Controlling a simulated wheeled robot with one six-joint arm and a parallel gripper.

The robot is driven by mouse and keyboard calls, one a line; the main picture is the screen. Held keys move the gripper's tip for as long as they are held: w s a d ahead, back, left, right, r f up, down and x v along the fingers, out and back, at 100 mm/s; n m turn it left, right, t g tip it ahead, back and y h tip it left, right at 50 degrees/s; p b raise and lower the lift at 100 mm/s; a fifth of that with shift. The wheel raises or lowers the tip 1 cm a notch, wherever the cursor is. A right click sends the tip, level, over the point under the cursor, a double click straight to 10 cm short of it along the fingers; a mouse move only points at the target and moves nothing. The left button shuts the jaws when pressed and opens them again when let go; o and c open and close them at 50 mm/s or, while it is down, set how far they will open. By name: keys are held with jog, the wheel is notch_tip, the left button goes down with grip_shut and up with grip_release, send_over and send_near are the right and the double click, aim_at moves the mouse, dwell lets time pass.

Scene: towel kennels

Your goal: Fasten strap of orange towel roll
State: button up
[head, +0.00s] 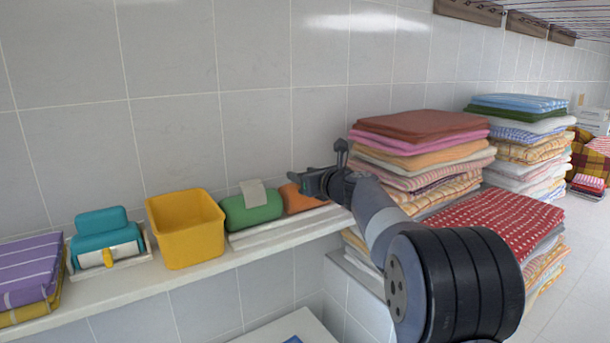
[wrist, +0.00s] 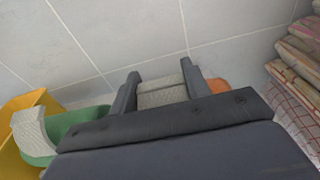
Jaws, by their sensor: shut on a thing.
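The orange towel roll (head: 298,200) lies on the wall shelf, partly hidden behind my gripper (head: 308,182) in the head view. In the wrist view only a small bit of the orange roll (wrist: 217,86) shows, beyond the right finger. A light grey-beige strap (wrist: 162,92) spans the gap between the two fingers of my gripper (wrist: 160,80). The gripper is shut on this strap, over the roll. The strap's far end and its contact with the roll are hidden.
A green towel roll (head: 252,210) with a grey strap (head: 253,193) standing up lies just left. Folded towel stacks (head: 420,150) stand close on the right. The tiled wall (head: 170,120) is behind.

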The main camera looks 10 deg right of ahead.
jog(key=o, duration=1)
jog(key=b+v, duration=0.3)
jog(key=v, duration=0.7)
jog(key=shift+s, duration=0.35)
jog(key=shift+w+d+r, duration=0.1)
jog(key=shift+w, duration=0.05)
jog(key=p+x, duration=0.3)
jog(key=x, duration=0.7)
jog(key=shift+w+a, duration=0.2)
jog(key=shift+w, duration=0.1)
jog(key=shift+s+d, duration=0.1)
jog(key=shift+s, duration=0.05)
